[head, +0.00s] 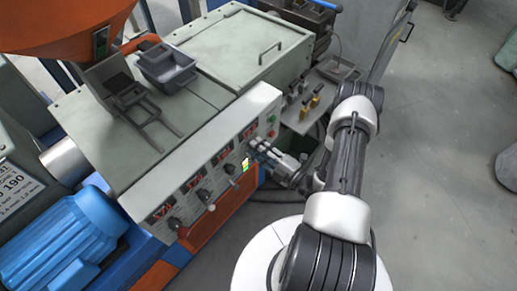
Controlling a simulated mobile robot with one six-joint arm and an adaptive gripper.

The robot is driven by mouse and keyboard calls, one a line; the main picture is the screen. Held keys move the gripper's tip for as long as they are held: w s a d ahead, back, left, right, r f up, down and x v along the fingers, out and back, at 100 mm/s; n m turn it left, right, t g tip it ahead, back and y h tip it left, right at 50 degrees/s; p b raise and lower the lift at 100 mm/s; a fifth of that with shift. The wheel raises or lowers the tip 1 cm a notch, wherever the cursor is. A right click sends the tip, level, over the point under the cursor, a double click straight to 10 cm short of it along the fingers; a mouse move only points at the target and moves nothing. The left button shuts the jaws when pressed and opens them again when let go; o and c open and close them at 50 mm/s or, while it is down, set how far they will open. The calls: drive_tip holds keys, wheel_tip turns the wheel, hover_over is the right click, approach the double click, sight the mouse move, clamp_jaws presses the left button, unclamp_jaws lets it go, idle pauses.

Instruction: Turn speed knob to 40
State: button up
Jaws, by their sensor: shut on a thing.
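The grey-white control panel (215,140) slants along the front of the machine, with several red displays and dark knobs. My gripper (257,146) reaches the panel's right end from the right. Its fingers are closed at the spot below the rightmost display (249,132), on what looks like a knob there. The fingers hide that knob, so its pointer and setting cannot be seen. Other knobs stay in sight further left, one dark knob (203,195) and another (229,168). The labels and digits are too small to read.
A blue motor (75,235) and an orange hopper (60,22) are at the left. A grey bin (168,68) stands on the machine top. Open floor (440,160) lies at the right.

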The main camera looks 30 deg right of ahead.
drive_tip(key=o, duration=1.1)
drive_tip(key=shift+c, duration=0.2)
drive_tip(key=v, duration=1.2)
